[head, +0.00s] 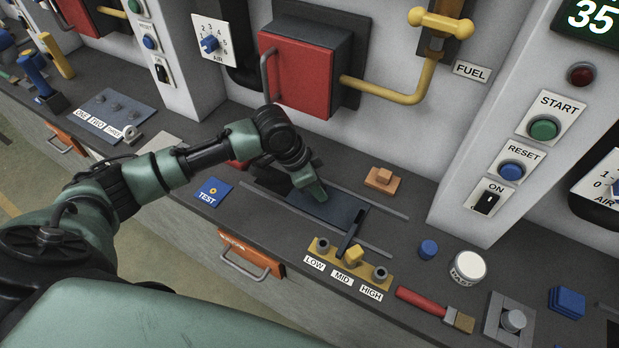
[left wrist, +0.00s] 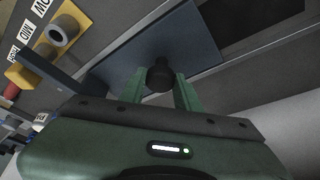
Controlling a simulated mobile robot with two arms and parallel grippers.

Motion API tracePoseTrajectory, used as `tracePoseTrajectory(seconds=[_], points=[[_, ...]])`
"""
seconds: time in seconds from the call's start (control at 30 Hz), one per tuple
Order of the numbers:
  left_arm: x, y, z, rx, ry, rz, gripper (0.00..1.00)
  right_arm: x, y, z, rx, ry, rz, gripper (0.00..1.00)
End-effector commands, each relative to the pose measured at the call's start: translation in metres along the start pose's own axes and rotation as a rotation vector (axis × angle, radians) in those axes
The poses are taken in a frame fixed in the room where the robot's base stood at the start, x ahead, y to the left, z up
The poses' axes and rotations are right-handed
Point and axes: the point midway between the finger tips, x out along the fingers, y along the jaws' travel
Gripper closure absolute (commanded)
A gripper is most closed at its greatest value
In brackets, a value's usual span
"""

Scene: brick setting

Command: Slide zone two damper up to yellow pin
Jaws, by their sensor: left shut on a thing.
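The damper (head: 335,212) is a dark blue plate between two grey rails on the counter. A dark pointer bar (head: 350,234) sticks out from its front right end toward the pin strip. The yellow pin (head: 354,256) stands over the MID label, between grey LOW and HIGH pins. The bar's tip lies between the LOW and yellow pins, close to the yellow one; I cannot tell whether they touch. My left gripper (head: 315,191) is shut on the damper's dark knob (left wrist: 160,76), which shows between its green fingers in the left wrist view. My right gripper is out of view.
An orange block (head: 381,179) sits behind the rails. A blue TEST card (head: 213,192) lies to the left. A red box (head: 297,73) is on the wall behind.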

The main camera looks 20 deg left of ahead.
Motion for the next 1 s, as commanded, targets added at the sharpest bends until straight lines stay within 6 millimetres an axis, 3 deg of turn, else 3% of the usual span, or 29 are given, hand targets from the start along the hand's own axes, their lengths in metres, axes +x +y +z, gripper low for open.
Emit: tracePoseTrajectory(seconds=[0.1, 0.13, 0.2, 0.57, 1.0], points=[[-0.001, -0.001, -0.001, 0.001, 0.005, -0.001, 1.0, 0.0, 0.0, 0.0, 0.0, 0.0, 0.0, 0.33], [-0.001, -0.001, -0.001, 0.001, 0.005, -0.001, 0.65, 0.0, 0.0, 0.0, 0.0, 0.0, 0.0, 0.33], [-0.001, -0.001, -0.001, 0.001, 0.005, -0.001, 0.47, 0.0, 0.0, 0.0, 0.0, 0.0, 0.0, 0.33], [-0.003, -0.001, 0.0, 0.0, 0.002, -0.002, 0.47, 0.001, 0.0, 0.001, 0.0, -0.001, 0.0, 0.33], [-0.067, -0.002, 0.0, 0.002, 0.004, -0.004, 0.47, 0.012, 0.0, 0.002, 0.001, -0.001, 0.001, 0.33]])
